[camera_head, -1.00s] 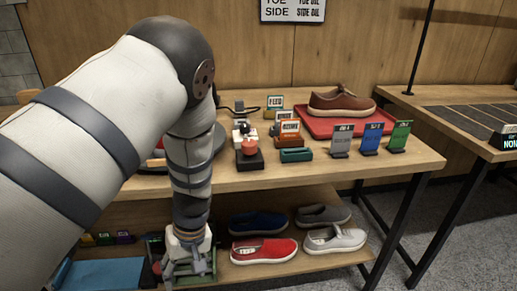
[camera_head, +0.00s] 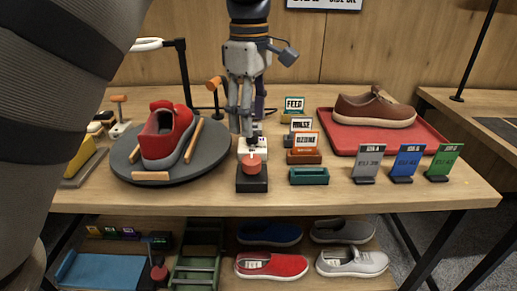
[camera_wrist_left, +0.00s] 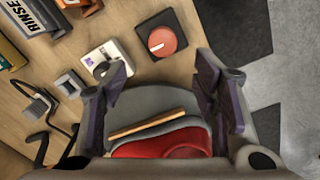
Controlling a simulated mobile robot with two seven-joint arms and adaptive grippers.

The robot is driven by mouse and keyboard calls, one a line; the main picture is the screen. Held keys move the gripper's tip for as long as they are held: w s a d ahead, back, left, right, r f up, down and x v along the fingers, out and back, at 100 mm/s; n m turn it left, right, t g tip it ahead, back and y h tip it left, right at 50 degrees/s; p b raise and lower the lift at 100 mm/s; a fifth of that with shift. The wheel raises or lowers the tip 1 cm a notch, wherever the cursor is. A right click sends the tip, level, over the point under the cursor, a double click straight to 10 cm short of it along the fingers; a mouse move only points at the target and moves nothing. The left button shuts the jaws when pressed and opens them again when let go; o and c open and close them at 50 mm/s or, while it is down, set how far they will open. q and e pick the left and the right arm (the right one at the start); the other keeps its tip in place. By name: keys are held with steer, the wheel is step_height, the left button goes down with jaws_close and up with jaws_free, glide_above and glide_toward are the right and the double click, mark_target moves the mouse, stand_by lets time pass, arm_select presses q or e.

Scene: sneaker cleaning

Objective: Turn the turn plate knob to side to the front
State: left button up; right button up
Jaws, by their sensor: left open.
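A red round knob (camera_head: 252,177) on a black square base stands near the table's front edge. In the left wrist view this red knob (camera_wrist_left: 162,41) has a short white mark. Just behind it is a white box (camera_head: 255,152) with a small black knob, seen in the left wrist view too (camera_wrist_left: 102,65). I cannot tell which is the turn plate knob. A grey round turn plate (camera_head: 212,158) bears a red shoe (camera_head: 167,136) held between wooden strips. My left gripper (camera_head: 242,126) points down, open and empty, above the white box. My right gripper is out of view.
Cards reading FEED (camera_head: 294,104) and OZONE (camera_head: 305,143) stand right of the knobs. A red tray (camera_head: 345,147) holds a brown shoe (camera_head: 374,108). Grey, blue and green stands line the right front. More shoes sit on the lower shelf. A lamp post (camera_head: 186,75) rises behind the plate.

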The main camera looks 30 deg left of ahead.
mark_target(250, 158)
arm_select(q)
steer(key=f, duration=1)
steer(key=shift+s, duration=0.25)
steer(key=c, duration=1.2)
